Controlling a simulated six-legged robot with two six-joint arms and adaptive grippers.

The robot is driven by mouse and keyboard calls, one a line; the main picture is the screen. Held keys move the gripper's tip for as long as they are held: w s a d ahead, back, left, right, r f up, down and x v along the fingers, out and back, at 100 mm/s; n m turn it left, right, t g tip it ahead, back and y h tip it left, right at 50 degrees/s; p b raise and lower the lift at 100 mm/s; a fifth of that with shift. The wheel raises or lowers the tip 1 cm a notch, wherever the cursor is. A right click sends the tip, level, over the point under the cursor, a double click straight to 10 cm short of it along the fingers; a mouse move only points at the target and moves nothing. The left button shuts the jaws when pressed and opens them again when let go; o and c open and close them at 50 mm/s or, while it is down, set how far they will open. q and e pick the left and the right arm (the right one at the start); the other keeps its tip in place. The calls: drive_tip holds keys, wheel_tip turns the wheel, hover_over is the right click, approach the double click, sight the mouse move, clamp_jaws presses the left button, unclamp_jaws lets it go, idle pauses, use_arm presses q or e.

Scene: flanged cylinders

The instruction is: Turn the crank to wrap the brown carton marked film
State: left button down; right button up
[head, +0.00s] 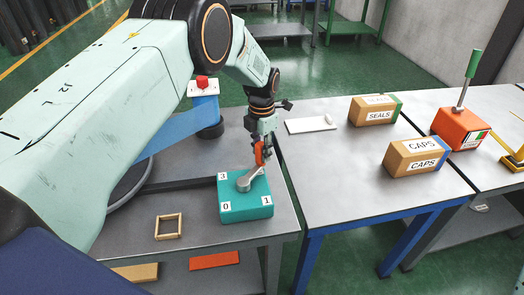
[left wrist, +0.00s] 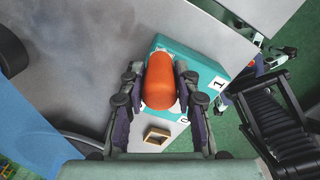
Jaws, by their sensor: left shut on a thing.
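A teal crank box (head: 240,208) with white labels 0, 1 and 3 stands on the near grey table. Its grey hub and arm (head: 244,184) lie on top, and an orange handle (head: 259,153) stands up from the arm's end. My left gripper (head: 262,150) is shut on the orange handle, which fills the space between the fingers in the left wrist view (left wrist: 160,82). A post with a red knob (head: 203,84) and a blue film band (head: 180,130) are behind my arm. I see no carton marked film; my arm hides that area.
A wooden frame (head: 169,226) lies left of the crank box. A dark round rim (head: 131,188) shows partly behind my arm.

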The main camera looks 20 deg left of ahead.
use_arm(q)
drive_tip(key=shift+s+f, duration=0.1)
drive_tip(key=shift+s, duration=0.1)
drive_tip(key=c, duration=1.4)
unclamp_jaws()
drive_tip(key=o, duration=0.4)
drive_tip(key=shift+w, duration=0.1)
wheel_tip(320, 180, up, 12)
drive_tip(key=shift+r, duration=0.1)
